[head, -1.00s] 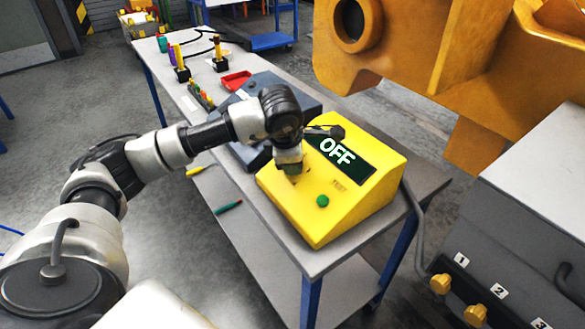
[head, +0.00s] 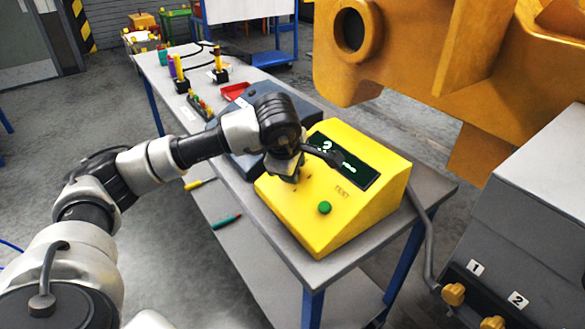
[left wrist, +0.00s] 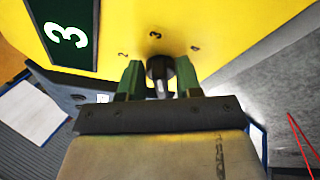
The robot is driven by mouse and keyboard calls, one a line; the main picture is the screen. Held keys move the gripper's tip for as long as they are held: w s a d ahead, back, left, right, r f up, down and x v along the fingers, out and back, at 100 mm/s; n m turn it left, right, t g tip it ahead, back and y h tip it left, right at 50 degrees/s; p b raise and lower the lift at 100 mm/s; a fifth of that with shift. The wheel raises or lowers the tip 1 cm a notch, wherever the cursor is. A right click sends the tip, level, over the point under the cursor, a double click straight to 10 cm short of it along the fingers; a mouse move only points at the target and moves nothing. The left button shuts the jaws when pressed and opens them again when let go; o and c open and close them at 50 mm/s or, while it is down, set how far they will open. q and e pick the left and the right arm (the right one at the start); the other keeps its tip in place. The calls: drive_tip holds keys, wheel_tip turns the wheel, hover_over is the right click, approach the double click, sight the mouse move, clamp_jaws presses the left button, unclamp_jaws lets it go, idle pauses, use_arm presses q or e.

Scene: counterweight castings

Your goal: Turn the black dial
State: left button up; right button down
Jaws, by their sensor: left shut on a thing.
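The black dial (left wrist: 158,66) sits on the yellow box, between the green fingertips of my left gripper (left wrist: 160,82) in the left wrist view. The fingers are shut on it, one on each side. In the head view my left gripper (head: 287,174) reaches down to the left part of the yellow box (head: 330,217), and the dial is hidden behind it. The dark display (head: 357,171) is partly covered by my wrist. In the left wrist view the display (left wrist: 58,22) shows a white character like a 3. Small marks surround the dial. My right gripper is not in view.
A green button (head: 325,208) is on the yellow box near the TEST label. A large orange casting (head: 470,60) overhangs at right. A grey cabinet with yellow knobs (head: 453,294) stands at lower right.

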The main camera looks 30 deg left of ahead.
use_arm(q)
drive_tip(key=o, duration=0.6)
drive_tip(key=shift+c, duration=0.2)
drive_tip(key=a+v, duration=0.1)
drive_tip(key=v, duration=0.9)
drive_tip(key=shift+d+r+b, duration=0.3)
drive_tip(key=shift+d+r, duration=0.15)
drive_tip(key=shift+d, duration=0.1)
drive_tip(key=shift+s+f, duration=0.1)
drive_tip(key=shift+s, duration=0.1)
